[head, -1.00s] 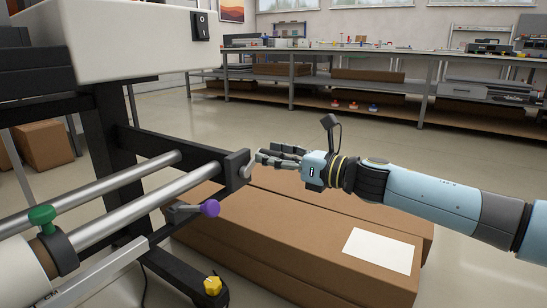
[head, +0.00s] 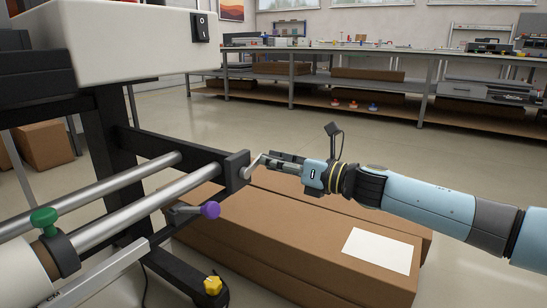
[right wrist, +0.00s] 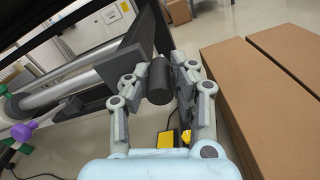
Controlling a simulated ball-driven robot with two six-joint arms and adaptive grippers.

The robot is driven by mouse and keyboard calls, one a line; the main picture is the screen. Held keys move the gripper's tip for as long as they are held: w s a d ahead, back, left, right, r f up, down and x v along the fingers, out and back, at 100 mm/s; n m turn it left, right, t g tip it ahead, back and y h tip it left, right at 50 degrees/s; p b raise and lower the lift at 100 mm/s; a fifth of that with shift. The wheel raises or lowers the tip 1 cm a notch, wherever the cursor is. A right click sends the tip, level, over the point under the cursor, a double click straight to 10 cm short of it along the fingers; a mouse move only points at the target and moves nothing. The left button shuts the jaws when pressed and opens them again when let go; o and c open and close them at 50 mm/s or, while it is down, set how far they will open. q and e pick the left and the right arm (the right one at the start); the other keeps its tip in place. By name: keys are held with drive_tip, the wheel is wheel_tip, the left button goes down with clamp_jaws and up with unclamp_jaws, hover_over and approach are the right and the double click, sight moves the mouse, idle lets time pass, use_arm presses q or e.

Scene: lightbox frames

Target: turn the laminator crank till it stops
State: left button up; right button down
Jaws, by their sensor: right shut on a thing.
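The laminator's crank (head: 256,163) is a bent metal arm on the dark end plate at the end of the rollers. It reaches up and right from the plate. Its black handle (right wrist: 159,82) shows between my fingers in the right wrist view. My right gripper (head: 283,160) comes in from the right and is shut on this handle; in the right wrist view its two jointed fingers (right wrist: 159,85) stand on either side of it. The fingers partly hide the handle in the head view. My left gripper is in neither view now.
Metal rollers (head: 135,208) run to the lower left. Long cardboard boxes (head: 290,240) lie below my right arm. Open floor lies behind.

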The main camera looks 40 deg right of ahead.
drive_tip(key=f+m, duration=0.1)
drive_tip(key=m, duration=0.1)
drive_tip(key=m+p, duration=0.1)
drive_tip(key=shift+d+f+m, duration=0.1)
drive_tip(key=shift+f+m, duration=0.25)
drive_tip(key=shift+m, duration=0.05)
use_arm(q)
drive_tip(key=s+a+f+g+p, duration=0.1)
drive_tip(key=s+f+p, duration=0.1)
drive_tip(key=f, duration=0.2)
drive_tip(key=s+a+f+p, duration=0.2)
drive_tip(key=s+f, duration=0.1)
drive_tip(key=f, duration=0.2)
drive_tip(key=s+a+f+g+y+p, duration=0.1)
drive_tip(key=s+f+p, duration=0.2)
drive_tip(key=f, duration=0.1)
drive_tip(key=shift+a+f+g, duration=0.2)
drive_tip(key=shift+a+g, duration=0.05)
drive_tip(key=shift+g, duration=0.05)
use_arm(e)
drive_tip(key=s+a+f+m, duration=0.2)
drive_tip(key=a+f+m, duration=0.3)
drive_tip(key=m, duration=1.2)
drive_tip(key=shift+s+f+m, duration=0.15)
drive_tip(key=shift+f+m, duration=0.15)
drive_tip(key=shift+f, duration=0.05)
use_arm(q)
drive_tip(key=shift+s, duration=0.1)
use_arm(e)
drive_tip(key=shift+a, duration=0.1)
